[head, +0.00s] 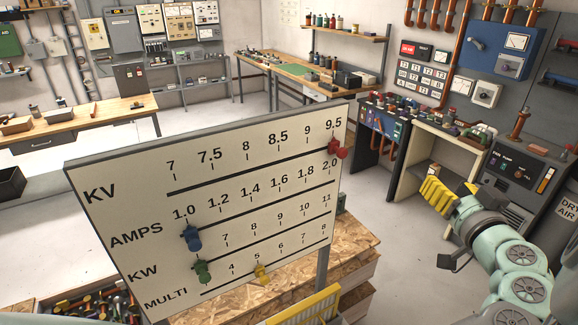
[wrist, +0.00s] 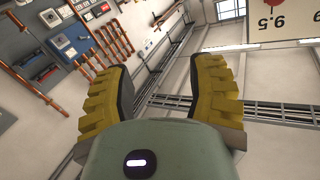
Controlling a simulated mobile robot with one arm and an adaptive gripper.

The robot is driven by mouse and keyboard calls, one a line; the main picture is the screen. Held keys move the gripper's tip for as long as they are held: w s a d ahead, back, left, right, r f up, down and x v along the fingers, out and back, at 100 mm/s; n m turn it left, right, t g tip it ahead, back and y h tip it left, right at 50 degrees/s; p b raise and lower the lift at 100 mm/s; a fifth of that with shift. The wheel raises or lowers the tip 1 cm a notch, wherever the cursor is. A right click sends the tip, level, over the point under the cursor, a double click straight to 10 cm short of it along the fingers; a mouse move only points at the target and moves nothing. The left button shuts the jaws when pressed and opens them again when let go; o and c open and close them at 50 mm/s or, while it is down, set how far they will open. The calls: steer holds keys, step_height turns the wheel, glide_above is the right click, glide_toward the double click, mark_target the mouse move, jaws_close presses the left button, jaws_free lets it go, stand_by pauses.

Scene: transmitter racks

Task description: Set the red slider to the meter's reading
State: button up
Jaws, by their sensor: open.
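A white slider board (head: 120,195) stands tilted in front of me, with rows KV, AMPS, KW and MULTI. The red slider (head: 337,148) sits at the right end of the KV row, at 9.5. In the wrist view the red slider (wrist: 272,3) is cut off by the top edge. My gripper (head: 447,190) is open and empty, to the right of the board and apart from it. Its yellow fingers also show in the wrist view (wrist: 162,75). Small dial meters, one on a blue panel (head: 517,41) and one below it (head: 486,94), are too small to read.
A yellow one (head: 261,272) is near 5 on MULTI. A control console (head: 515,165) stands behind my arm. Open floor lies behind the board.

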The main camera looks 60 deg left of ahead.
steer(key=s+a+r+n+g+y+b, duration=0.1)
steer(key=s+a+n+g+y+b, duration=0.2)
steer(key=s+n+g, duration=0.6)
steer(key=p, duration=1.1)
glide_toward(344, 154)
steer(key=shift+m+t, duration=0.3)
steer(key=shift+t, duration=0.1)
steer(key=a, duration=0.7)
steer(key=shift+s+a+r, duration=0.1)
steer(key=shift+a+r, duration=0.1)
steer(key=shift+r, duration=0.05)
steer(key=shift+w+a+f+p, duration=0.1)
steer(key=shift+a+p, duration=0.4)
steer(key=shift+a, duration=0.3)
steer(key=shift+w+a+f+p, duration=0.15)
steer(key=shift+a+p, duration=0.35)
steer(key=shift+a, duration=0.3)
jaws_close()
